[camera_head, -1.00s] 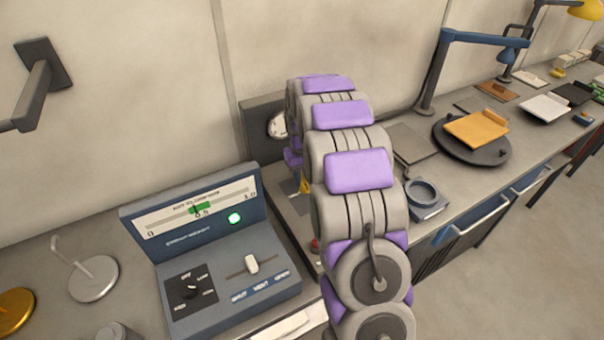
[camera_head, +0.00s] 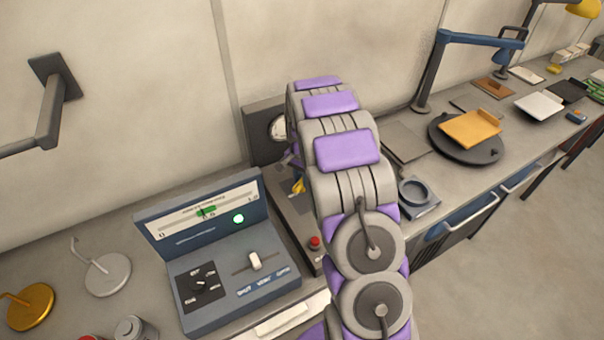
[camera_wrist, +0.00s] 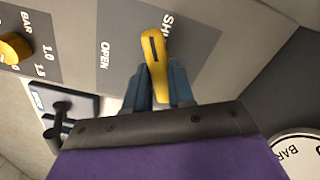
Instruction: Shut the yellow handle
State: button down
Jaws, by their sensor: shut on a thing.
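The yellow handle (camera_wrist: 154,52) shows in the wrist view as a flat lever with a dark slot, standing out over a grey panel with the words "OPEN" and part of "SH...". My gripper (camera_wrist: 160,88) has its blue fingers on either side of the handle's lower part and is shut on it. In the head view, only a small piece of the yellow handle (camera_head: 298,186) shows beside my arm. My arm hides most of the panel and the gripper there.
A blue control box (camera_head: 225,262) with a dial, slider and green light stands left of my arm. A red button (camera_head: 314,242) is close to the arm. A round gauge (camera_head: 278,127) is behind it. The bench continues right with a blue lamp (camera_head: 470,38) and an orange tray (camera_head: 469,129).

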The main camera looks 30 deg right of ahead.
jog(key=m+p, duration=0.2)
jog(key=m, duration=0.3)
jog(key=shift+w+r+m, duration=0.1)
jog(key=shift+m, duration=0.2)
dwell(0.4)
jog(key=c, duration=1)
grip_release()
jog(key=shift+o, duration=0.2)
notch_tip(320, 180, up, 17)
jog(key=p, duration=0.1)
jog(key=shift+r, duration=0.1)
